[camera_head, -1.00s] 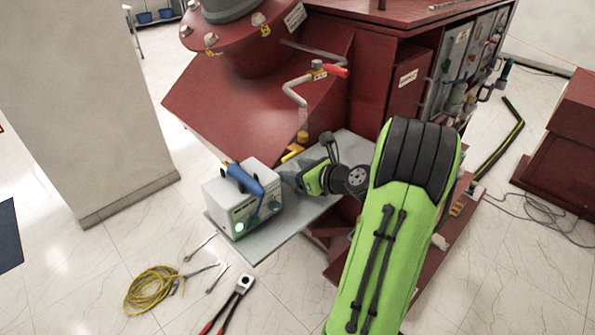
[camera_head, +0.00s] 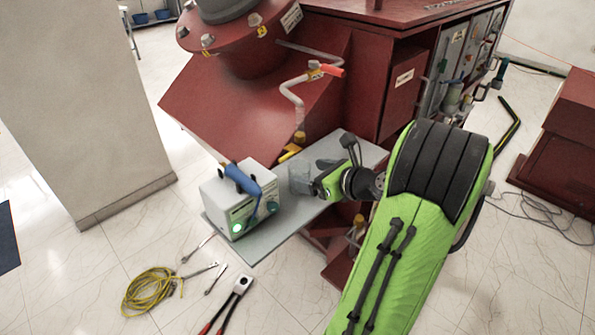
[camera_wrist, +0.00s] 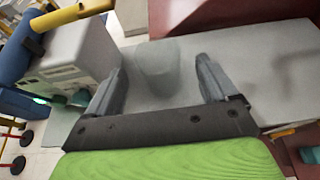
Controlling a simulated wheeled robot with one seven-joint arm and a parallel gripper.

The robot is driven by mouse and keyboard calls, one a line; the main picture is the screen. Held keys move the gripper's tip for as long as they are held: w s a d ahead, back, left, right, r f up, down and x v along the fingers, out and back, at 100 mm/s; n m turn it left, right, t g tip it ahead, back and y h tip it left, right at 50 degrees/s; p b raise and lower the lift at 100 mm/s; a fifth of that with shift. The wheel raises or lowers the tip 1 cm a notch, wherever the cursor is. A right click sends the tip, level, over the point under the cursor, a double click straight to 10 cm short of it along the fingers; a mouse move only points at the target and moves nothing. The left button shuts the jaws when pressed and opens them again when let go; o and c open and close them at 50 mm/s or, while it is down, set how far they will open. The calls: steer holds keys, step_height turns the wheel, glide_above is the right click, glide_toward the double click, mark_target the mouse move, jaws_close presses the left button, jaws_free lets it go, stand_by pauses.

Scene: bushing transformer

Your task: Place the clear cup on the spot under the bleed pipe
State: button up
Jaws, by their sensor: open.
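The clear cup (camera_head: 300,178) stands upright on the grey shelf plate (camera_head: 262,228), below the bleed pipe (camera_head: 290,95) with its red handle and a little in front of its lower end. In the wrist view the cup (camera_wrist: 157,72) is just ahead of the fingertips, between their lines, with grey plate showing on both sides. My gripper (camera_head: 317,178) is to the right of the cup in the head view. In the wrist view my gripper (camera_wrist: 162,64) has its two fingers wide apart, with neither seen touching the cup.
A grey-white box (camera_head: 238,200) with a blue-handled tool on top stands left of the cup on the plate. A yellow piece (camera_head: 289,152) lies behind the cup. The red transformer body (camera_head: 240,100) rises behind the plate. Cable and tools lie on the floor.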

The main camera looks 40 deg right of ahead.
steer(key=v, duration=0.5)
steer(key=shift+s+r, duration=0.15)
steer(key=shift+s, duration=0.15)
